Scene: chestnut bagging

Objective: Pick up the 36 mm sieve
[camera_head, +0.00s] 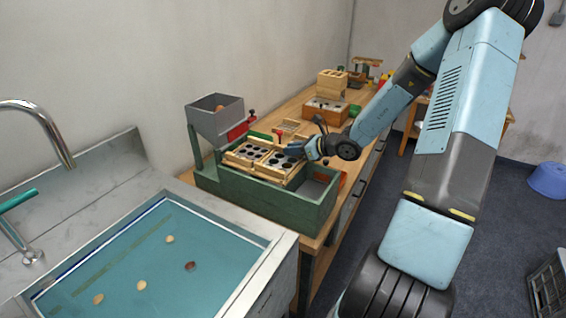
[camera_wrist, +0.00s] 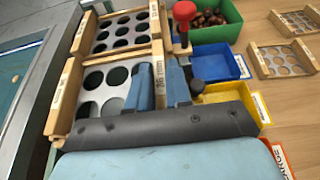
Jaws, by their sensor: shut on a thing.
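The 36 mm sieve (camera_wrist: 118,76), a wooden frame around a metal plate with large round holes, sits on the green sorting stand. Its right wall bears the label "36 mm". In the wrist view my gripper (camera_wrist: 163,92) has one blue finger on each side of that wall and is shut on it. The fingers and gripper body cover the sieve's near right part. In the head view my gripper (camera_head: 312,150) is at the right side of the sieve (camera_head: 280,166), which appears level in the stand.
A second sieve (camera_wrist: 119,43) with smaller holes sits directly beyond it. To the right are a red-handled tool (camera_wrist: 184,12), a green bin (camera_wrist: 238,32) of chestnuts, a blue bin (camera_wrist: 218,64) and a yellow bin (camera_wrist: 258,106). A grey hopper (camera_head: 216,118) stands behind the stand.

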